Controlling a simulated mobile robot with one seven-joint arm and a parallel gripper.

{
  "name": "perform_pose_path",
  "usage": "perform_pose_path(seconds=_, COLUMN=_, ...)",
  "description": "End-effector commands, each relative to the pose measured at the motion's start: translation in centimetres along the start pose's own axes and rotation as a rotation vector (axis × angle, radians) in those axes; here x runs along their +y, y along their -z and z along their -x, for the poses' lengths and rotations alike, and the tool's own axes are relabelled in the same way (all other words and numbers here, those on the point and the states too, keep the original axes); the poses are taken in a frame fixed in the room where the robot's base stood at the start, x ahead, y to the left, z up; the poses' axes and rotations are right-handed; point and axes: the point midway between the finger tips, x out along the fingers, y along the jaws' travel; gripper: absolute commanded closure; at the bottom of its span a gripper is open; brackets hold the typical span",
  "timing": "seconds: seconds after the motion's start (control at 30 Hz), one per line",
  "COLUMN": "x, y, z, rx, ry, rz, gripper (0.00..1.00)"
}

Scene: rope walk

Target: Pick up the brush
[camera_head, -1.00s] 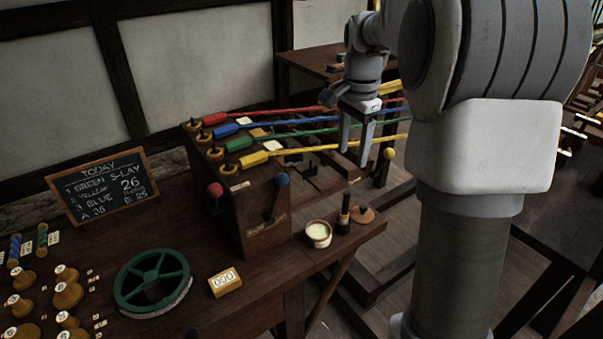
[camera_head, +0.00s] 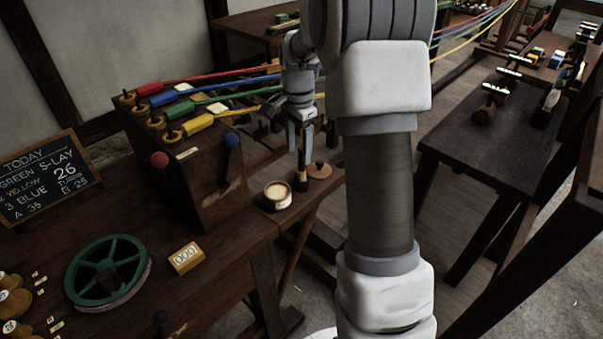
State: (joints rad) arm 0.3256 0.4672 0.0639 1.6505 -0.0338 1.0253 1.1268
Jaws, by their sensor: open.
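The brush (camera_head: 301,178) stands upright at the right end of the bench, with a dark thin upper part and a pale band low down. It is just right of a small pot (camera_head: 278,195) with pale contents. My gripper (camera_head: 299,148) is open and points down over the brush. The fingertips are level in the picture with the brush's upper part, which seems to lie between or just behind them. I cannot tell the depth or whether they touch.
A wooden box (camera_head: 205,178) with red and blue knobs stands to the left, and coloured ropes run behind my gripper. A green wheel (camera_head: 107,272) and a number block (camera_head: 186,257) lie on the bench.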

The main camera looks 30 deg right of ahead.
Motion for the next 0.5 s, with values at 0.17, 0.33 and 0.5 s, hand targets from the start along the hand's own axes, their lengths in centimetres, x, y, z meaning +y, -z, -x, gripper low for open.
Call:
perform_pose_path(seconds=0.17, x=0.2, y=0.1, z=-1.1, rx=-0.001, ry=-0.001, rz=-0.001, gripper=0.36)
perform_pose_path(seconds=0.33, x=0.7, y=0.5, z=-3.6, rx=-0.002, ry=-0.001, rz=-0.002, gripper=0.36)
perform_pose_path(seconds=0.5, x=0.7, y=0.4, z=-5.3, rx=-0.001, ry=0.000, rz=0.000, gripper=0.36)
